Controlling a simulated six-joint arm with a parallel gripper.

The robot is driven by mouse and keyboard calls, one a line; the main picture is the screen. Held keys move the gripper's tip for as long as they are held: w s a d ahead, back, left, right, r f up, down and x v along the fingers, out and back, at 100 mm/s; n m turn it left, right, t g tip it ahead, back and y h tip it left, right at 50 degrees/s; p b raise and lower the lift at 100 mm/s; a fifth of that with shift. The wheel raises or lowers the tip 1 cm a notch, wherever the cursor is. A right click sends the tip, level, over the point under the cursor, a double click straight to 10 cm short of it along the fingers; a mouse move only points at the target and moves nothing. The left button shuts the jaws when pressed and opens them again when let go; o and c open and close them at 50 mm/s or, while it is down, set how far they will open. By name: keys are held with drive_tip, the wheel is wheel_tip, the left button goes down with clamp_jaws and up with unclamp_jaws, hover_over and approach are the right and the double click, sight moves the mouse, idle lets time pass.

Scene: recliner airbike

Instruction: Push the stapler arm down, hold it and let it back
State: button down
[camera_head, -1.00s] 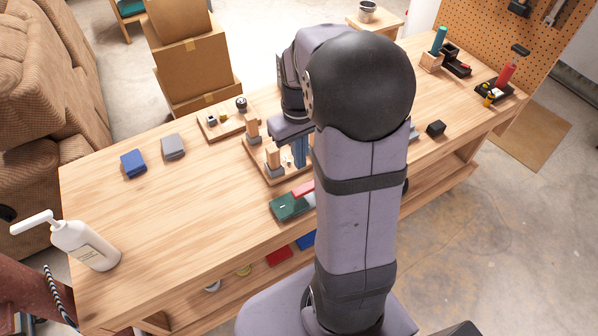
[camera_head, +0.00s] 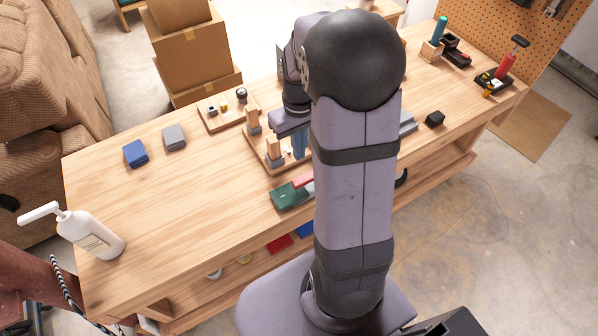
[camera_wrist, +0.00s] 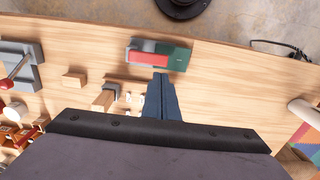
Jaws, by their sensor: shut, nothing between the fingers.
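What looks like the stapler, a green base with a red arm (camera_head: 302,181), lies near the front edge of the workbench. It is partly hidden behind my arm in the head view. In the wrist view the whole stapler (camera_wrist: 150,58) shows, with the red arm over a grey and green base. My gripper (camera_wrist: 160,78) has blue fingers, shut and empty. In the wrist view the fingertips point toward the stapler and appear just short of the red arm; whether they touch cannot be told. In the head view my gripper (camera_head: 300,145) is over the pegged wooden board behind the stapler.
The wooden board (camera_head: 262,163) with upright blocks stands close to my gripper. Blue and grey blocks (camera_head: 174,137) lie to the left, a white pump bottle (camera_head: 90,235) at the front left. The left middle of the bench (camera_head: 180,195) is clear.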

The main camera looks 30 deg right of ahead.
sight(299, 181)
wheel_tip(299, 181, down, 11)
drive_tip(key=p, duration=0.2)
drive_tip(key=shift+f+p, duration=0.15)
drive_tip(key=shift+p, duration=0.2)
drive_tip(key=shift+f, duration=0.1)
